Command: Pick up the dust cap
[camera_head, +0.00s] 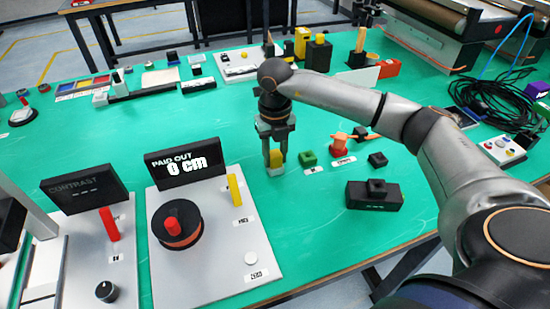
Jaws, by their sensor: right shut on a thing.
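My right gripper (275,150) points straight down over the middle of the green table, its two fingers shut on a small yellow piece (275,160). The piece has a paler lower part and is at or just above the table surface; I cannot tell whether it touches. The fingers hide its sides. I cannot tell for certain that this piece is the dust cap. A small green block (308,159) with a dark top sits just to the right of the gripper, apart from it. My left gripper is not in view.
An orange spool-like part (340,145), a small black block (377,159) and a larger black block (374,196) lie to the right. The "PAID OUT" display (185,162) stands to the left on a grey panel (205,285). Black cables (495,105) lie at the right edge.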

